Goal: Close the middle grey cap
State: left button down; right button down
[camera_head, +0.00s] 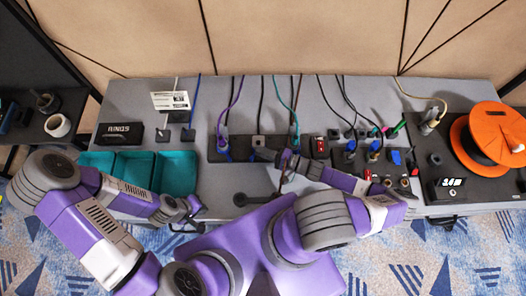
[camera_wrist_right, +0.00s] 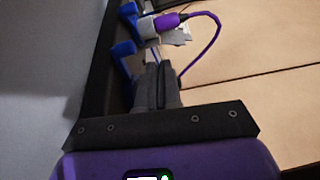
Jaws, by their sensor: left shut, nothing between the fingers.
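A black socket strip (camera_head: 240,155) lies across the middle of the grey table. A small grey piece (camera_head: 258,141) stands at its middle, between the purple-cable plug (camera_head: 224,142) and the teal-cable plug (camera_head: 294,143); I cannot tell whether its cap is open or closed. My right gripper (camera_head: 284,160) is at the strip's right part, right of the grey piece. In the right wrist view its fingers (camera_wrist_right: 158,72) are together, with nothing clearly between them. Beyond them are a blue cap (camera_wrist_right: 123,50) and the purple plug (camera_wrist_right: 167,22). My left gripper (camera_head: 192,211) is shut and empty near the front edge.
Teal bins (camera_head: 176,172) and a black RINGS box (camera_head: 119,133) are on the left. Several cabled plugs, a red block (camera_head: 320,147) and an orange reel (camera_head: 497,134) are on the right. Cables hang behind the strip.

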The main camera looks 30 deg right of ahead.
jog(key=c, duration=1.3)
grip_release()
jog(key=shift+c, duration=0.2)
jog(key=shift+v, duration=3.85)
jog(key=shift+s+a, duration=0.1)
